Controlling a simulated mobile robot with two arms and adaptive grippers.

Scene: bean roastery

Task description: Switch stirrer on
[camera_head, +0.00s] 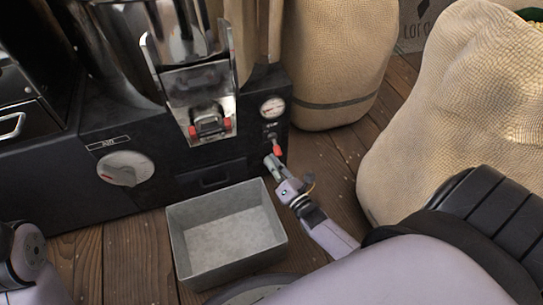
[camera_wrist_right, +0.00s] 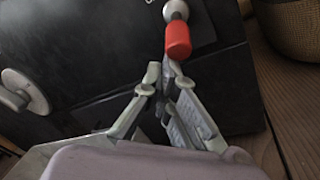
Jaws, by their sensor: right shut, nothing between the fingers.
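The stirrer switch is a small metal toggle with a red tip (camera_head: 277,149) on the black front of the roaster, below the round gauge. Its lever points downward and outward. In the right wrist view the red tip (camera_wrist_right: 178,40) is just beyond the fingers. My right gripper (camera_head: 271,163) is shut and empty, with its fingertips just below the red tip. The fingertips also show in the right wrist view (camera_wrist_right: 165,75). Whether they touch the lever I cannot tell. My left gripper is not in view; only part of my left arm shows at bottom left.
A grey open bin (camera_head: 184,250) stands on the wooden floor in front of the roaster (camera_head: 200,185). A dial marked AIR (camera_head: 124,169) is left of the switch. The gauge (camera_head: 272,107) is above it. Large burlap sacks (camera_head: 450,90) stand to the right.

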